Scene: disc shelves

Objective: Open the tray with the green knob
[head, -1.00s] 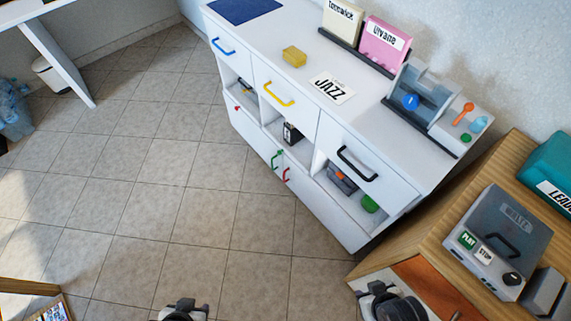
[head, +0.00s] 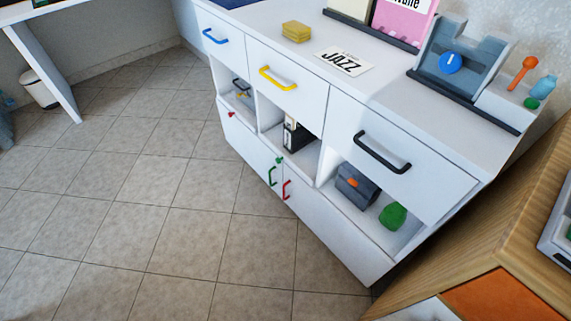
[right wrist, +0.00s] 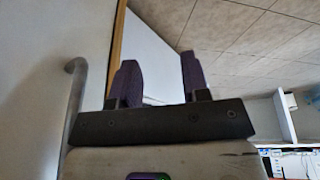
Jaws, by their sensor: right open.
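Several green parts show in the head view, and I cannot tell which one is the tray's knob. A small green knob (head: 279,160) sits at the top edge of the lower cabinet front, just above a green handle (head: 272,177). Another green knob (head: 531,102) is on the white-grey unit at the right end of the cabinet top, beside an orange lever and a blue piece. No tray is seen pulled out. My right gripper (right wrist: 160,82) is open and empty in the right wrist view, away from these parts. My left gripper is out of view.
The white cabinet (head: 355,120) has drawers with blue, yellow and black handles (head: 383,152), and open cubbies below holding a green lump (head: 392,215) and a dark grey box (head: 355,186). A wooden stand (head: 490,245) is at the right. The tiled floor (head: 150,200) in front is clear.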

